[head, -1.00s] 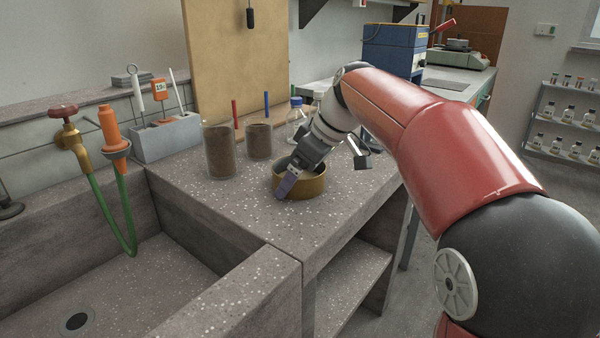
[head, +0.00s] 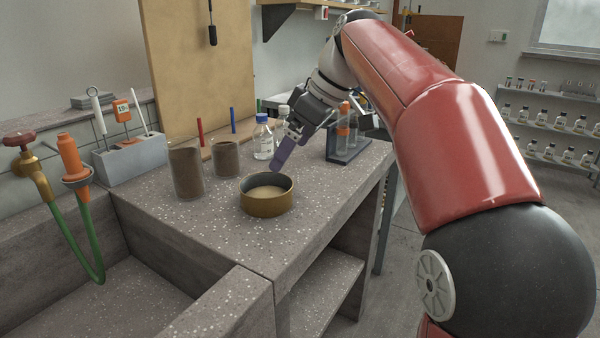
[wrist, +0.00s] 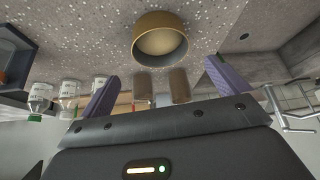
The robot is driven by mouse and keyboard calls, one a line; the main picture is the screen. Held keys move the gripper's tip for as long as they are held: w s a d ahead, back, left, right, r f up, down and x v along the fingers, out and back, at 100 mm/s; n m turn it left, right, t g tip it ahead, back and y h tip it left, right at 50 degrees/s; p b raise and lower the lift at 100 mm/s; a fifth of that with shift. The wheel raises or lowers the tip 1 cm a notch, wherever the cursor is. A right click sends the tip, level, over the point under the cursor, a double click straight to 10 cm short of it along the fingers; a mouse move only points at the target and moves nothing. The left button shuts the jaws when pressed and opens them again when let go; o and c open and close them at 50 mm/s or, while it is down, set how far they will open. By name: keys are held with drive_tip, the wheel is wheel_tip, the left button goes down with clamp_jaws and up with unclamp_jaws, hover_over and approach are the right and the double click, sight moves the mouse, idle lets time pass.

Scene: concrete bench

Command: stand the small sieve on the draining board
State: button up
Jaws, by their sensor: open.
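The small sieve (head: 267,203), a round brass-coloured ring with a pale mesh inside, sits flat on the speckled stone top beside the sink, apparently the draining board (head: 215,228). In the wrist view the sieve (wrist: 160,32) appears upper middle, beyond the fingers, with bare speckled top (wrist: 90,28) around it. My gripper (head: 279,160) has purple fingers and is above and just behind the sieve, clear of it. In the wrist view my gripper (wrist: 161,82) has its fingers wide apart with nothing between them.
Two brown-filled glass jars (head: 186,174) (head: 226,160) stand left of the sieve. The sink (head: 120,310) is at front left, with a green hose (head: 92,245). The top's front is free.

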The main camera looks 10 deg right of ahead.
drive_tip(key=s+d+f+m+t+h, duration=0.1)
drive_tip(key=s+d+f+m, duration=0.2)
drive_tip(key=s+f, duration=0.4)
drive_tip(key=s+d+f+m+t+h, duration=0.1)
drive_tip(key=s+d+f+m+h, duration=0.1)
drive_tip(key=s+d+f+m, duration=0.2)
drive_tip(key=s+d+f+m+h, duration=0.2)
drive_tip(key=s+f+m, duration=0.3)
drive_tip(key=s+f, duration=0.5)
drive_tip(key=s+d, duration=0.1)
drive_tip(key=s, duration=0.2)
drive_tip(key=shift+d+f+m+t, duration=0.2)
drive_tip(key=shift+f+m+t, duration=0.1)
drive_tip(key=shift+f+t, duration=0.1)
